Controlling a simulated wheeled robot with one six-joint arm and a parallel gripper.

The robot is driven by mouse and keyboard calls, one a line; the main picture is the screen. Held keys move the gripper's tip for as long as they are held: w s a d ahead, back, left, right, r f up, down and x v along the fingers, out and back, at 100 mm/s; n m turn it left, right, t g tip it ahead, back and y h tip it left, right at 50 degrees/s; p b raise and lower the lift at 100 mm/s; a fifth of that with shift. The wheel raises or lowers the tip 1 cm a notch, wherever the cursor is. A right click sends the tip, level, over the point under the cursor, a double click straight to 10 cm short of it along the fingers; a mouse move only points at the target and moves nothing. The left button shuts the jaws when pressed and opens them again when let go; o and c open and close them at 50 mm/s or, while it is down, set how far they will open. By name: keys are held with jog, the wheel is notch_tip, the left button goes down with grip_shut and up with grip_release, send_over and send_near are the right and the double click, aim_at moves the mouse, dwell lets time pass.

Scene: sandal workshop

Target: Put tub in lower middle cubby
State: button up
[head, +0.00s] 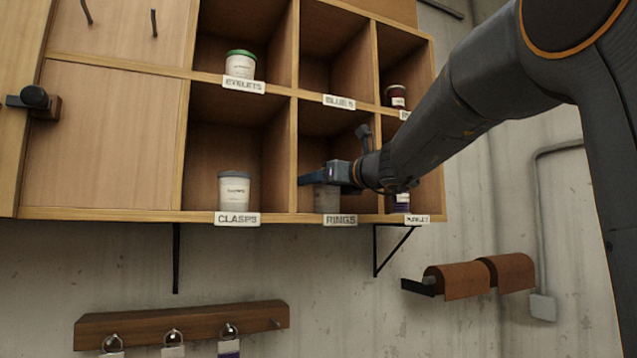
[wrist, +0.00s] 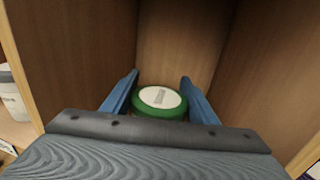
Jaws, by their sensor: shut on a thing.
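The tub (head: 327,199) is pale and stands upright inside the lower middle cubby (head: 314,117), labelled RINGS, low near its floor. The label hides its base, so I cannot tell whether it touches the floor. My gripper (head: 312,180) reaches into this cubby from the right and covers the tub's top. In the wrist view the tub's green lid (wrist: 159,98) with a white label shows between the two blue fingers of my gripper (wrist: 159,84), which is shut on it.
A grey-lidded tub (head: 234,191) stands in the lower left CLASPS cubby. A green-lidded tub (head: 240,65) is in the upper left one. A dark jar (head: 397,96) is upper right, another jar (head: 401,203) lower right. Cubby walls stand close on both sides.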

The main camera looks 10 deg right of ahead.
jog(key=shift+f, duration=0.1)
jog(key=o, duration=1.3)
jog(key=shift+b+v, duration=1.8)
jog(key=shift+v, duration=4.25)
